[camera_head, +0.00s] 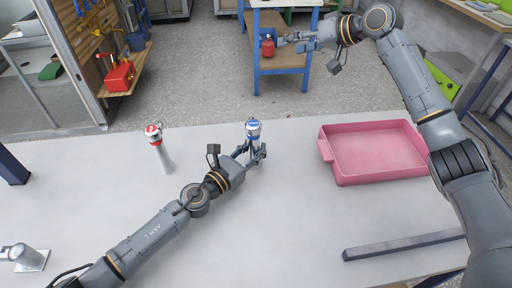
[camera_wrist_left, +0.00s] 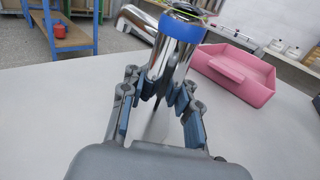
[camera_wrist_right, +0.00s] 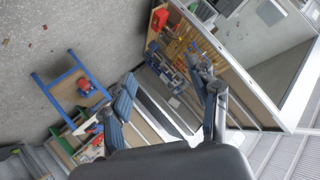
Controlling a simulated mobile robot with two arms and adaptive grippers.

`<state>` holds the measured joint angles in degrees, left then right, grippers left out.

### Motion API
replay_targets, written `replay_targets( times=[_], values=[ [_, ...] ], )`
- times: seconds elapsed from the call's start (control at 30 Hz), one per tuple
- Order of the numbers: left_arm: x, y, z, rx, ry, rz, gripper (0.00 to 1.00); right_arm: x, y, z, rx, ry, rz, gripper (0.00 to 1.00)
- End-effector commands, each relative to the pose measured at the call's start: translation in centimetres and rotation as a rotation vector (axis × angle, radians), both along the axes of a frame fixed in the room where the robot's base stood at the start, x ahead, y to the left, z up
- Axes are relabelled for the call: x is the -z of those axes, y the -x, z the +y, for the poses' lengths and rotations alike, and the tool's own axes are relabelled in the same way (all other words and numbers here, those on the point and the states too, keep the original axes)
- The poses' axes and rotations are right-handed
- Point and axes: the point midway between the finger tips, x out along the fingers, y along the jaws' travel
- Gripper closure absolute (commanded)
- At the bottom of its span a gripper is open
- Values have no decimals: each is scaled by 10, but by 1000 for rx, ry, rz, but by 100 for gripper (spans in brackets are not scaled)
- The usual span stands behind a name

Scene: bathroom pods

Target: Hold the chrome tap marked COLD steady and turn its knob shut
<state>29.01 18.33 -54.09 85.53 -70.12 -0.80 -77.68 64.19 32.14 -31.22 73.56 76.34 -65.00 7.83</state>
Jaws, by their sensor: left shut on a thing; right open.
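The chrome tap with a blue band (camera_head: 253,130) stands upright on the pale counter (camera_head: 110,236); its COLD marking is too small to read. My left gripper (camera_head: 256,152) is shut around the tap's body, below the blue band. In the left wrist view, the fingers (camera_wrist_left: 167,95) close on both sides of the chrome body (camera_wrist_left: 170,60), and the spout points up and left. The knob on top is only partly visible. My right gripper (camera_head: 281,41) is open and empty, raised at the upper right, far from the tap. Its open fingers (camera_wrist_right: 165,95) show in the right wrist view.
A second chrome tap with a red band (camera_head: 154,135) stands left of the held tap. A pink tray (camera_head: 334,169) lies to the right. A grey bar (camera_head: 400,245) lies at the front right. Another chrome fitting (camera_head: 24,256) is at the lower left.

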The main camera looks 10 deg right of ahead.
Motion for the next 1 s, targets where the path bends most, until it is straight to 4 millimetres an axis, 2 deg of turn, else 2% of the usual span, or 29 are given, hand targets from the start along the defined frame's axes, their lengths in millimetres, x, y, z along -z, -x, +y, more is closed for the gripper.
replay_targets(
  times=[0.03, 0.2, 0.33, 0.5, 0.6, 0.83, 1.0],
  values=[
    [1, 0, 0, 0, -1, 0, 100, 0, 10, 25, -68, 60, 16, 40],
    [1, 0, 0, 0, -1, 0, 100, 15, 58, 92, -298, 316, 95, 40],
    [1, 0, 0, 0, -2, 1, 100, 31, 96, 120, -447, 536, 158, 40],
    [1, 0, 0, -1, -3, 0, 100, 44, 127, 127, -557, 745, 221, 40],
    [1, 0, 0, -1, -3, 0, 100, 48, 137, 126, -587, 811, 244, 40],
    [1, 0, 0, 0, -1, 0, 100, 63, 141, 125, -600, 843, 258, 40],
    [1, 0, 0, 0, -1, 0, 100, 86, 141, 125, -600, 841, 259, 40]
  ],
)
